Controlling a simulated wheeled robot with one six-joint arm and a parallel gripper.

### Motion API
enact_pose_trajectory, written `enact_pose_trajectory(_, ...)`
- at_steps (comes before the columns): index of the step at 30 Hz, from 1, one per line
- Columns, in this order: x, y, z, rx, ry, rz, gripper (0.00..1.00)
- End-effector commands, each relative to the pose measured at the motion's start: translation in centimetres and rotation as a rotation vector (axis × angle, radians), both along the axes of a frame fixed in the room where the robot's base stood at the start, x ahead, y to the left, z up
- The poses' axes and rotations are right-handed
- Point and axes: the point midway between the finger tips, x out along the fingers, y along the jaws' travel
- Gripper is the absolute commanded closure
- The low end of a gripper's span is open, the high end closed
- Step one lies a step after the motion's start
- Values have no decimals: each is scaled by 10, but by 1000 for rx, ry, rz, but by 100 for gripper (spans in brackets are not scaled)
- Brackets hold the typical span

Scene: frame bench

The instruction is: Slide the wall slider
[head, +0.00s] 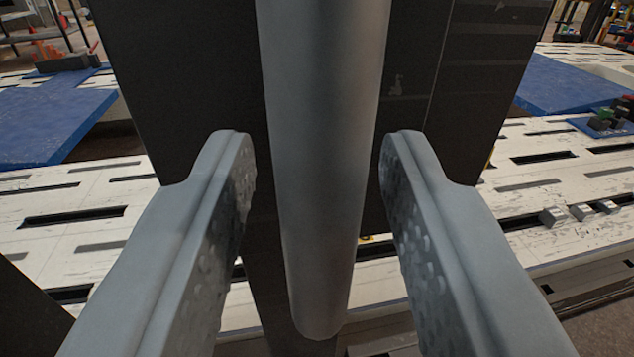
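A grey, rounded vertical bar (325,150), which looks like the handle of the wall slider, runs down the middle of the head view. Its lower end is rounded and its top is cut off by the picture edge. Behind it is a dark panel (185,80). My gripper (315,160) is open, with one finger on each side of the bar. A gap shows between the bar and each finger, so I see no contact.
A white slotted bench (70,215) extends behind the panel on both sides. Blue mats (45,125) lie at left and right (565,85). Small metal blocks (580,211) sit at the right. Dark and green pieces (610,115) stand on the right mat.

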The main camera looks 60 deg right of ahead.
Motion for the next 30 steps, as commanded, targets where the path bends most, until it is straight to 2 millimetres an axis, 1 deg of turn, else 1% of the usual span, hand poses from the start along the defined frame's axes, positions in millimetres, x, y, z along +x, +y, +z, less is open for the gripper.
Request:
enact_pose_trajectory(8,0,0,0,0,0,0,64)
enact_pose_trajectory(11,-2,4,0,0,0,0,64)
enact_pose_trajectory(13,-5,10,0,0,0,0,64)
enact_pose_trajectory(17,-14,28,0,0,0,3,64)
enact_pose_trajectory(30,-49,99,0,0,0,4,64)
